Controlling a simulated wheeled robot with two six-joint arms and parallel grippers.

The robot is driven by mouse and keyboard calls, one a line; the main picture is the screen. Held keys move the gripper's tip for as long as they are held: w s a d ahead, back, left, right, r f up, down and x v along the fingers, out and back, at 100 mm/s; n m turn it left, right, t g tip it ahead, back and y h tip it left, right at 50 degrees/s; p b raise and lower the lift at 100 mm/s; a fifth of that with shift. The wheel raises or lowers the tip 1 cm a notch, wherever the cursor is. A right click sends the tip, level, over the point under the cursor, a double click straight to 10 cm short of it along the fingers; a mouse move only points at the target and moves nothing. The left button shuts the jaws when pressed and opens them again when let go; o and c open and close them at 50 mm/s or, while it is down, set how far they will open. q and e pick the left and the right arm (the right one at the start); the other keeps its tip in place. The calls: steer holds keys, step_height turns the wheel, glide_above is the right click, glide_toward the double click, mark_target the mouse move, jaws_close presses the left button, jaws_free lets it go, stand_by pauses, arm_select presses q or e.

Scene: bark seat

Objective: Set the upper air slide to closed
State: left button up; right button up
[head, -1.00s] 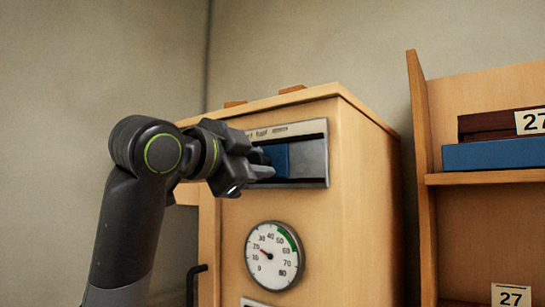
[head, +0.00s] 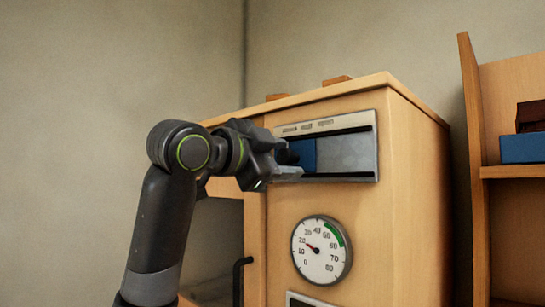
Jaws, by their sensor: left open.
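The upper air slide is a blue block (head: 304,153) in a grey metal frame (head: 350,178) near the top of the wooden cabinet's front. The block stands in the left part of the frame, with bare grey plate to its right. Small lettering runs along the frame's top edge; it is too blurred to read. My left gripper (head: 288,164) is open at the block, its fingers overlapping the block's left and lower part. The gripper hides the frame's left end, and I cannot tell whether the fingers touch the block. My right gripper is not in view.
A round gauge (head: 321,250) sits below the slide. Another metal plate (head: 305,300) is cut off at the bottom edge. A black handle (head: 239,280) stands at lower left. A wooden shelf (head: 510,172) with a blue box (head: 522,148) is at right.

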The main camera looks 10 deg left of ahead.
arm_select(q)
steer(key=b+v, duration=0.5)
steer(key=v, duration=1.2)
steer(key=shift+a+b, duration=0.2)
steer(key=shift+b, duration=0.15)
